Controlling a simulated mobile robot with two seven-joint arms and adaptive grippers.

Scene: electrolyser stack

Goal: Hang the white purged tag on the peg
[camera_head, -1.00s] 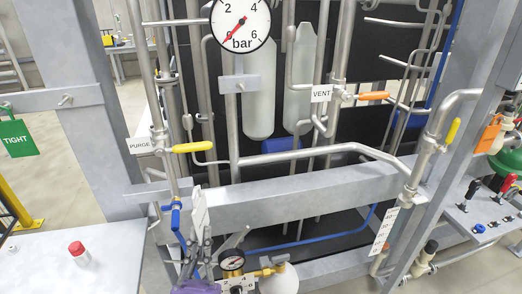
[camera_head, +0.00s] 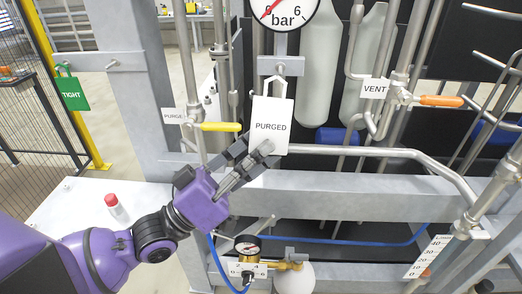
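The white tag marked PURGED (camera_head: 271,127) is upright, facing me, with a loop at its top. My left gripper (camera_head: 262,150) is shut on its lower part. The loop overlaps the lower part of a small grey plate (camera_head: 292,66) under the large gauge. A peg showed on this plate earlier; I cannot tell whether the loop is around it or only in front. A bare peg (camera_head: 111,65) stands on the grey crossbar at the left, next to the hanging green TIGHT tag (camera_head: 72,94). My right gripper is not in view.
A yellow valve handle (camera_head: 221,127) is close left of the tag, beside the PURGE label (camera_head: 173,115). A pipe (camera_head: 385,152) runs right of it. A red-capped item (camera_head: 113,205) stands on the pale bench.

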